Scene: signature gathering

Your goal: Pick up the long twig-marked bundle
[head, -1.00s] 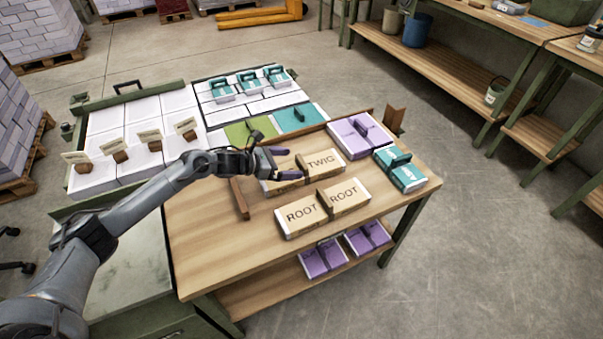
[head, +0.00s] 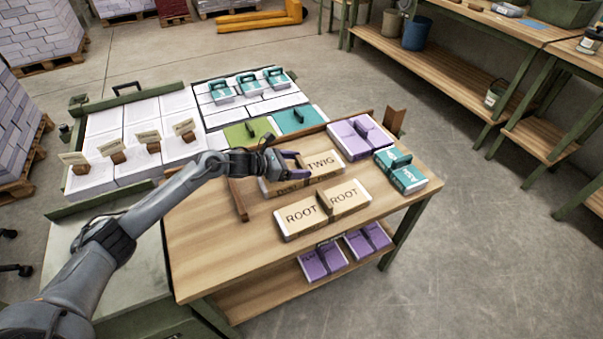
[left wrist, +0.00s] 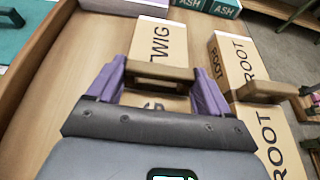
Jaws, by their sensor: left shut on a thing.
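The long tan twig-marked bundle (head: 322,164) lies on the wooden table, behind the root-marked bundle. It also shows in the left wrist view (left wrist: 160,42), with a brown raised handle (left wrist: 160,71) across its middle. My left gripper (head: 302,160) is at this handle, its purple fingers on either side, shut on it in the left wrist view (left wrist: 162,85). The bundle appears to rest on the table still. The near part of the bundle is hidden by my gripper. My right gripper is not in view.
A tan root bundle (head: 345,197) lies close in front. A purple bundle (head: 351,140) and a teal ash bundle (head: 399,172) lie behind and to the right. A wooden rail (head: 238,199) stands to the left. The table's front left (head: 215,255) is clear.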

